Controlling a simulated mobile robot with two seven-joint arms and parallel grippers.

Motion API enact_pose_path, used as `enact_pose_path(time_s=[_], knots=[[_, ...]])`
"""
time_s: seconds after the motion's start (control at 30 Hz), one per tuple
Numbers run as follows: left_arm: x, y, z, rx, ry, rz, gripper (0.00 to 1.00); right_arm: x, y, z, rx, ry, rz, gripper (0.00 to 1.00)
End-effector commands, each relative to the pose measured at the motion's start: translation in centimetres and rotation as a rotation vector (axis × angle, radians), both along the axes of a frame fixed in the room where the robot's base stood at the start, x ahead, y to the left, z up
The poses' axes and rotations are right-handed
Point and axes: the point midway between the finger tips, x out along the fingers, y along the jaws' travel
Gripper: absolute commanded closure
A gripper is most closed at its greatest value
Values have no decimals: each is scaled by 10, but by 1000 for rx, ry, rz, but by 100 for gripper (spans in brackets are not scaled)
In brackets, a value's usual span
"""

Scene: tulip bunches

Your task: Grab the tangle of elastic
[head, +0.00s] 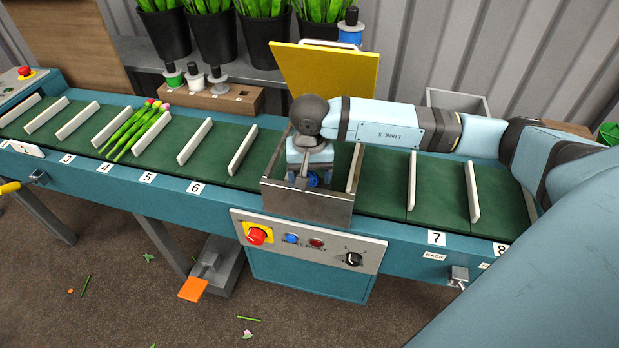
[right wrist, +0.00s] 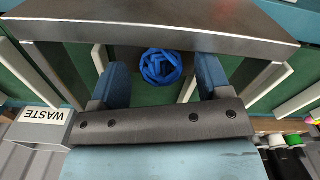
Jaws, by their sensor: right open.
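The tangle of elastic (right wrist: 161,66) is a bright blue coil of bands lying on the green belt in the right wrist view. My right gripper (head: 307,174) points down into the housing. In the right wrist view its two blue fingers stand open, one on each side of the tangle, and nothing is held. My left gripper is in neither view.
The yellow lid (head: 325,80) stands raised behind the housing. White dividers split the belt; a tulip bunch (head: 135,130) lies on the left. A grey bin labelled WASTE (right wrist: 43,117) stands behind the belt. A control panel (head: 308,243) with a red button is in front.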

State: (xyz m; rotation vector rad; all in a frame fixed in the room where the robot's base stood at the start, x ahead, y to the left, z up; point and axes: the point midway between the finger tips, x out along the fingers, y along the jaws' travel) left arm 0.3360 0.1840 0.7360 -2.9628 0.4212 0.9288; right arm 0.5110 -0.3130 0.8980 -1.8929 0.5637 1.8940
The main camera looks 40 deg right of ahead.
Motion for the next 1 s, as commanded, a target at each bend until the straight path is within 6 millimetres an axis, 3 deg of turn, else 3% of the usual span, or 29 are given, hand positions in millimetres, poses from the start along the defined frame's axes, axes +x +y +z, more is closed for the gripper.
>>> enact_pose_path(time_s=[0.17,0.4,0.77,1.0], knots=[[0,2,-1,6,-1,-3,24,0,0,0,0,-1,0,29],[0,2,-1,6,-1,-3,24,0,0,0,1,-1,-1,82],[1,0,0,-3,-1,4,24,1,0,4,1,-2,-1,82],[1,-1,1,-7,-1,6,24,1,0,33,1,-4,-1,82]])
